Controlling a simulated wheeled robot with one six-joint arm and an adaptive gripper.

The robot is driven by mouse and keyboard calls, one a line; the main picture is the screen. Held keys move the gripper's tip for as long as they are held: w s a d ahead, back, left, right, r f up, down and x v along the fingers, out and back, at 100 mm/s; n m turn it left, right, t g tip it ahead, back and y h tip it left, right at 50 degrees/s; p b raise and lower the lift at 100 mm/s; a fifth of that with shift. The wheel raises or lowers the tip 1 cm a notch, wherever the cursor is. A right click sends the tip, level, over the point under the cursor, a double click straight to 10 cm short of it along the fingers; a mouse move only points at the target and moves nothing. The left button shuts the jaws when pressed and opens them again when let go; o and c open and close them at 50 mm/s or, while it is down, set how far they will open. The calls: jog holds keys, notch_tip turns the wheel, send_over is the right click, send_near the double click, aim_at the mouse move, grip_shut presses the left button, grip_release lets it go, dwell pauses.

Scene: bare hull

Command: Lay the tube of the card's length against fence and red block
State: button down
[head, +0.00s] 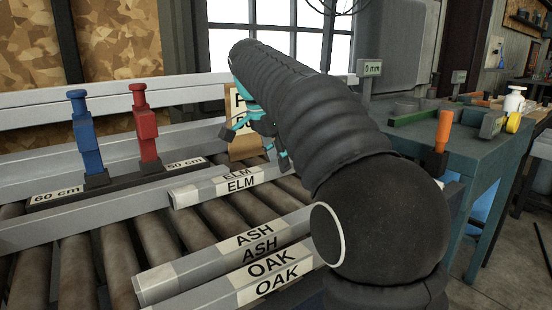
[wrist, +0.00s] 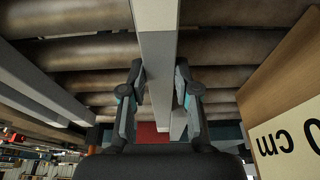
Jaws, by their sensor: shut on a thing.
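My gripper (head: 258,128) is shut on the grey tube marked ELM (head: 215,188); its fingers (wrist: 158,100) are on either side of a tube (wrist: 157,60) in the wrist view. The tube's left end lies in front of the 50 cm label; whether it touches the rollers is unclear. The red block (head: 146,130) stands upright by that label. A long grey rail (head: 80,222), apparently the fence, runs in front of the block strip. A tan card (head: 243,148) stands behind my gripper, mostly hidden; the wrist view shows its "0 cm" lettering (wrist: 290,140), cut off.
The ASH tube (head: 215,260) and OAK tube (head: 270,285) lie on the rollers (head: 65,275) nearer me. A blue block (head: 85,135) stands by the 60 cm label. A teal bench (head: 475,150) with tools and a "0 mm" display (head: 372,68) is at right.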

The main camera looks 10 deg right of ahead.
jog(key=shift+w+d, duration=0.25)
jog(key=shift+d, duration=0.3)
jog(key=c, duration=0.8)
grip_release()
jog(key=shift+o, duration=0.2)
jog(key=shift+r, duration=0.1)
jog(key=shift+v, duration=3.7)
